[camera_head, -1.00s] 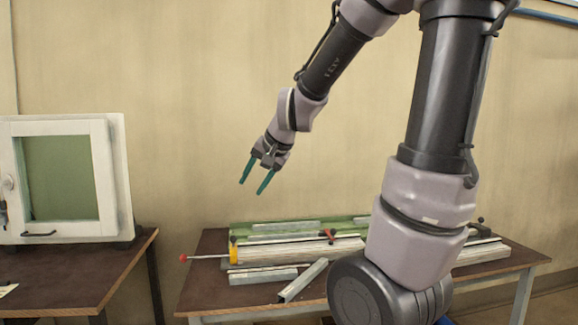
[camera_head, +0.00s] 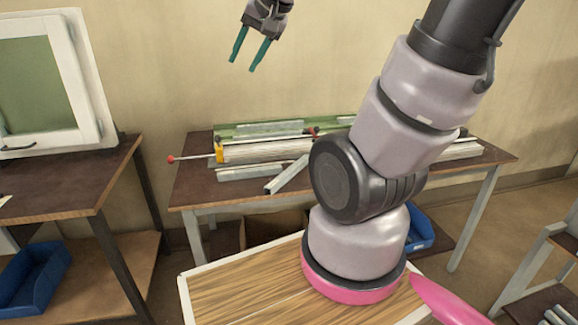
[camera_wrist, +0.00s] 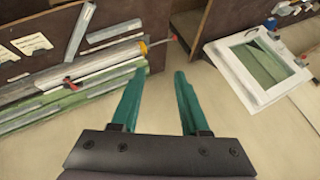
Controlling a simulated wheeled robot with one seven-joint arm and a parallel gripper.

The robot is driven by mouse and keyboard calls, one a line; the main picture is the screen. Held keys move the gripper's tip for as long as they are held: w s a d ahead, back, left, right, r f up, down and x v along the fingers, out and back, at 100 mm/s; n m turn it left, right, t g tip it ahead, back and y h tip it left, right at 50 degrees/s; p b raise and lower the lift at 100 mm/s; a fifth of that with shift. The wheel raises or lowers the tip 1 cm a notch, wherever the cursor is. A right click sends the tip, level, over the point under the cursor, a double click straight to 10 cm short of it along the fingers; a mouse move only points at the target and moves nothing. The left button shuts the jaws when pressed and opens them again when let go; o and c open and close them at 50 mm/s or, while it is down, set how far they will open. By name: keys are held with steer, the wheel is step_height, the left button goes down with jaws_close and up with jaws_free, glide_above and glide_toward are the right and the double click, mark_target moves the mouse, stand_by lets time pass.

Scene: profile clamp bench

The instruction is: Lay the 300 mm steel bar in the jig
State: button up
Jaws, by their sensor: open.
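The jig (camera_head: 270,150) is a long pale bed on the middle bench, with a yellow end piece (camera_head: 219,151) and red-knobbed handles. Two loose grey bars lie in front of it: a short one (camera_head: 245,173) parallel to the jig and an angled one (camera_head: 287,176). They also show in the wrist view, the short bar (camera_wrist: 114,32) and the angled bar (camera_wrist: 80,32). I cannot tell which bar is 300 mm. My gripper (camera_head: 243,66) is open and empty, high above the bench; its green fingers (camera_wrist: 160,75) frame bare wall in the wrist view.
A green tray (camera_head: 226,131) with grey bars lies behind the jig. A red-tipped rod (camera_head: 190,158) sticks out past the bench's left end. A left table (camera_head: 70,185) carries a white-framed window (camera_head: 92,85). Blue bins (camera_head: 35,275) stand below. My arm hides part of the jig.

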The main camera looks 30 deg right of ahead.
steer(key=w+f+m+h, duration=0.1)
steer(key=w+f+m, duration=0.1)
steer(key=w+f, duration=0.7)
steer(key=m+g+h, duration=0.3)
steer(key=m+h, duration=0.2)
steer(key=h, duration=0.4)
glide_toward(290, 169)
steer(key=shift+w+d+f+h, duration=0.15)
steer(key=shift+d+f, duration=0.15)
steer(key=shift+f, duration=0.1)
steer(key=shift+w+d+f+h, duration=0.15)
steer(key=shift+d+f, duration=0.1)
steer(key=shift+f, duration=0.15)
steer(key=shift+x, duration=3.15)
steer(key=shift+a+f, duration=0.1)
steer(key=shift+a, duration=0.05)
jaws_close()
